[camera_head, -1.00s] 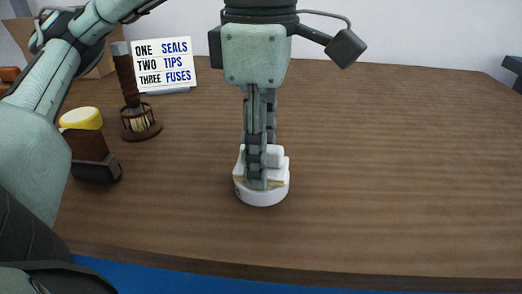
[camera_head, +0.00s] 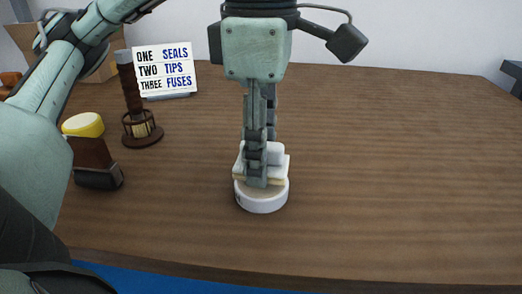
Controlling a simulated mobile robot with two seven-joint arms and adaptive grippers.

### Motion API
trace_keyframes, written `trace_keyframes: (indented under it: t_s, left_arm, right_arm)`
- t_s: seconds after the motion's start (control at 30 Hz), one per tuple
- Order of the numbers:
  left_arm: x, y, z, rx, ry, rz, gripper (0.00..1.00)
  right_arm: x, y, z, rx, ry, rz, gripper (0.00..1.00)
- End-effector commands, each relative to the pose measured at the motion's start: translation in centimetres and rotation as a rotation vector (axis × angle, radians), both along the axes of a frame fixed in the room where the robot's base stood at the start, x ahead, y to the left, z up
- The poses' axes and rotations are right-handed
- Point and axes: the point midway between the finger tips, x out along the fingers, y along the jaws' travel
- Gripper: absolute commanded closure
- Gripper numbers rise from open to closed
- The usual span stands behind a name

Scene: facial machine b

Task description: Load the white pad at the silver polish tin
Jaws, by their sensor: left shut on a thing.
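My left gripper (camera_head: 257,180) reaches down at the middle of the table, its arm coming in from the left. It is shut on a white pad (camera_head: 275,158), a blocky piece with a cream lower edge. The pad is directly above a low round white tin (camera_head: 262,202), which looks like the silver polish tin. The fingers cover part of the pad and the tin's top. I cannot tell if the pad still touches the tin. My right gripper is not in view.
On the wooden table (camera_head: 400,170), a brown holder with a yellow top (camera_head: 84,125) and a dark-handled tool in a round stand (camera_head: 138,125) stand at left. A lettered sign (camera_head: 165,70) and a cardboard box (camera_head: 105,65) are behind. The right side is clear.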

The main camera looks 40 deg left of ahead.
Motion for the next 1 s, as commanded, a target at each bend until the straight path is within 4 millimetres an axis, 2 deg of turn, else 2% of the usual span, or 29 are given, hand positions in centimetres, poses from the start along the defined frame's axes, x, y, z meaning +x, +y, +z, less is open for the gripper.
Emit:
trace_keyframes:
  t_s: [0.03, 0.6, 1.0]
  left_arm:
    - [0.0, 0.0, 0.8, 0.0, 0.0, 0.0, 0.85]
    - [0.0, 0.0, 5.2, 0.0, 0.0, 0.0, 0.85]
    - [0.0, 0.0, 5.3, 0.0, 0.0, 0.0, 0.85]
  right_arm:
    - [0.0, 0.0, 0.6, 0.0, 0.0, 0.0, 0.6]
    - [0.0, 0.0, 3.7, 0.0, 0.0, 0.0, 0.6]
    - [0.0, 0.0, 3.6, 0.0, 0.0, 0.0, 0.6]
